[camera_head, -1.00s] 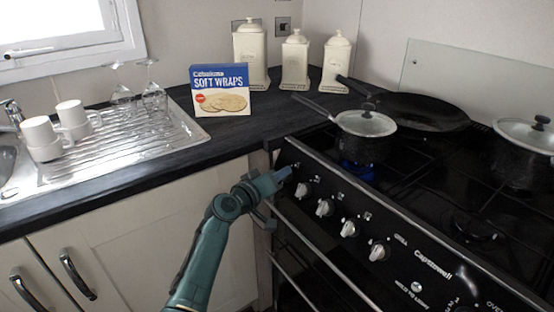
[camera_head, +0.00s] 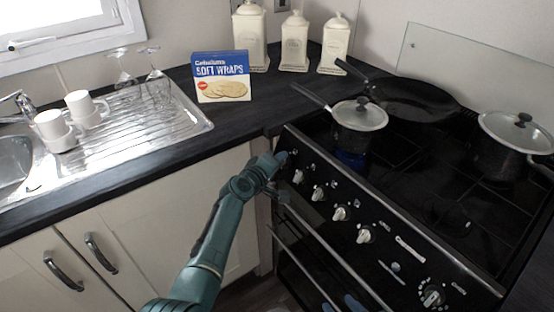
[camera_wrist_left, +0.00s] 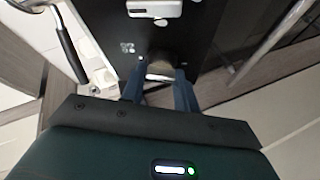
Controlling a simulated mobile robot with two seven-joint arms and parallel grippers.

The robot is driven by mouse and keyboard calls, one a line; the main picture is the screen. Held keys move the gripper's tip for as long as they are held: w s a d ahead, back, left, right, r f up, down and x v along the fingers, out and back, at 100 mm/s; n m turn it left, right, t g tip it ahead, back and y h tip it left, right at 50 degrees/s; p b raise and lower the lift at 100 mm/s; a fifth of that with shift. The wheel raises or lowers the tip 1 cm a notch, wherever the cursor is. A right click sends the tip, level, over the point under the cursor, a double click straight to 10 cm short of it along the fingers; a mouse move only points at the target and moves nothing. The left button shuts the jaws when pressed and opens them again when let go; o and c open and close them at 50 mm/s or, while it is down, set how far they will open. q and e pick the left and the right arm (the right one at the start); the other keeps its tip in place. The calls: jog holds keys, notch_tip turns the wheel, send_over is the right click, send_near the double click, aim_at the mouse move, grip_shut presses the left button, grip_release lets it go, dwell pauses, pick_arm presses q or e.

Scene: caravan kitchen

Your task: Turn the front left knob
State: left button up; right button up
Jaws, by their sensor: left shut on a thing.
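The stove's front panel carries a row of silver knobs (camera_head: 319,193). My left gripper (camera_head: 282,159) is at the left end of this row, and in the head view it covers what it grips. In the left wrist view its two blue fingers (camera_wrist_left: 160,92) are closed on either side of a round knob (camera_wrist_left: 160,70) with a silvery rim.
A lidded saucepan (camera_head: 360,115) stands over a blue flame (camera_head: 350,158). A frying pan (camera_head: 415,100) and a lidded pot (camera_head: 505,150) are also on the stove. A soft wraps box (camera_head: 222,78) stands on the counter. The oven handle rail (camera_head: 300,235) runs below the knobs.

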pick_arm(q)
jog(key=shift+f, duration=0.1)
jog(key=o, duration=1)
jog(key=shift+c, duration=0.2)
